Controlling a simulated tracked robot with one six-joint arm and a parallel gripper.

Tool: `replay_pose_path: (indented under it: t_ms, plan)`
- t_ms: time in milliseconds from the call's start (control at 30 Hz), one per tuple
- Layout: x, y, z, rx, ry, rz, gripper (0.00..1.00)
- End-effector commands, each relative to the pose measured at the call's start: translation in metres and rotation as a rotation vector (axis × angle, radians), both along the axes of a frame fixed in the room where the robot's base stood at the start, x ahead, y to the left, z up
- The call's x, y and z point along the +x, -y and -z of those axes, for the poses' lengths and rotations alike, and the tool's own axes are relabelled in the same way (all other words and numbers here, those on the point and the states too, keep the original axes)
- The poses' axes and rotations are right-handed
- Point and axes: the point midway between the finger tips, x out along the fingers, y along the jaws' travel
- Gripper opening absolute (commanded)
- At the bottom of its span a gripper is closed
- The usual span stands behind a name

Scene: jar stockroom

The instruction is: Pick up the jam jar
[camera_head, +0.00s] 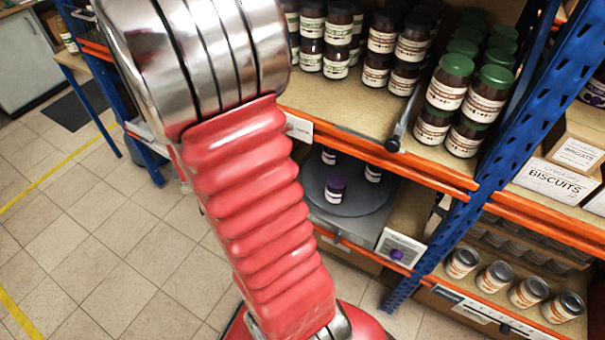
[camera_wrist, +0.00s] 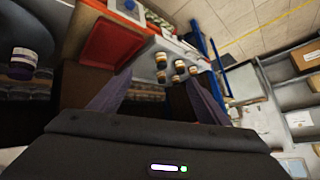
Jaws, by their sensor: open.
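Several purple-lidded jars with white labels stand on a grey round turntable (camera_head: 350,200) on the lower shelf in the head view. The front one (camera_head: 335,187) is clearest; my arm covers part of the turntable. No label reading jam is legible, so I cannot tell for certain which jar is the jam jar. In the wrist view, which looks upside down, a purple-lidded jar (camera_wrist: 23,58) shows at the left edge by a dark disc. My gripper (camera_wrist: 157,78) is open there, with nothing held between its fingers. It is not visible in the head view.
Dark jars (camera_head: 383,32) and green-lidded jars (camera_head: 487,92) crowd the upper shelf. A blue upright (camera_head: 465,205) and orange beam (camera_head: 425,166) bound the turntable bay. Several tins (camera_head: 497,277) stand at lower right. The tiled floor (camera_head: 110,250) at left is clear.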

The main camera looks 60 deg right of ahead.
Motion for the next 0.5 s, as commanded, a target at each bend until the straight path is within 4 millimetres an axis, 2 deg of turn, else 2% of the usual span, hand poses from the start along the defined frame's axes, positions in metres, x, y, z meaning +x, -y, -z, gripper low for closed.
replay_pose_path:
  t_ms: [33,200,367,500]
  plan:
    - [-0.009,0.014,0.013,-0.006,-0.004,0.045,0.70]
    - [-0.041,0.058,0.044,-0.056,-0.002,0.198,0.70]
    - [-0.080,0.095,0.073,-0.113,-0.013,0.337,0.70]
    - [-0.121,0.121,0.095,-0.173,-0.033,0.451,0.70]
